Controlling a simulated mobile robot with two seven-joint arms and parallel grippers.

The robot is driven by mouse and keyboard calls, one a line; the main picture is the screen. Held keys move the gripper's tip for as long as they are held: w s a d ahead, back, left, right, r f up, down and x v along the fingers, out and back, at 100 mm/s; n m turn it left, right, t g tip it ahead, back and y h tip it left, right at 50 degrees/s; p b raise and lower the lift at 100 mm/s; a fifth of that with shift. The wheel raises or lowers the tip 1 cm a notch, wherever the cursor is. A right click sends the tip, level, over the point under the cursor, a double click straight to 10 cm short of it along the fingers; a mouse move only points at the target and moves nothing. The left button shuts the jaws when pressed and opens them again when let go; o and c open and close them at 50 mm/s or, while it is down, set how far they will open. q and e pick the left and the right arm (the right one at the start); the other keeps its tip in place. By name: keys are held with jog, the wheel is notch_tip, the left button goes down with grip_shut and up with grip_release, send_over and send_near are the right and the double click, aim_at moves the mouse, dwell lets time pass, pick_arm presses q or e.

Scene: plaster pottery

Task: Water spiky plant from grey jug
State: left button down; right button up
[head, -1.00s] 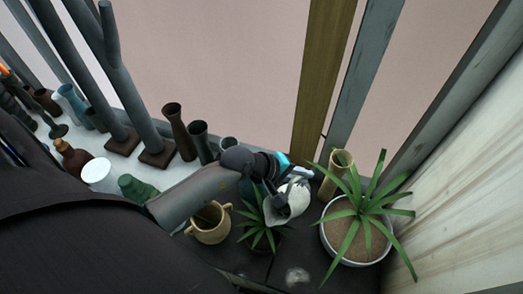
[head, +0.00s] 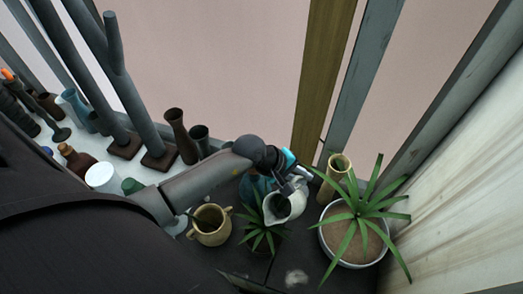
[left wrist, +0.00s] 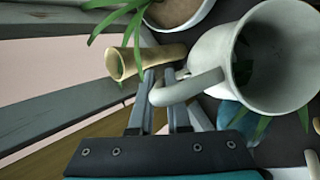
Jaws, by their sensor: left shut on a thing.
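The grey jug (head: 297,204) is in my left gripper (head: 299,180), which is shut on its handle. In the left wrist view the jug (left wrist: 207,55) shows its wide open mouth, with the handle between my fingers (left wrist: 160,108). My right gripper is not in view.
A tan two-handled pot (head: 209,232) stands left of the small plant. A tall tan vase (head: 333,180) stands behind the jug. Dark vases (head: 180,135) and grey posts (head: 90,80) line the left. A wooden wall (head: 460,220) bounds the right.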

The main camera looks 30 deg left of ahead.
pick_arm(q)
jog(key=shift+w+a, duration=0.1)
jog(key=shift+w, duration=0.2)
jog(key=shift+w+f+g+b, duration=0.45)
jog(key=shift+w+g+b, duration=0.25)
jog(key=shift+g, duration=0.2)
notch_tip(320, 180, down, 6)
jog(key=w+n+g+y+b, duration=0.15)
jog(key=g+b, duration=0.35)
jog(key=b, duration=0.8)
notch_tip(320, 180, up, 7)
jog(key=p, duration=0.4)
jog(key=shift+w+f+g, duration=0.15)
jog(key=shift+w+g, duration=0.15)
jog(key=shift+w, duration=0.1)
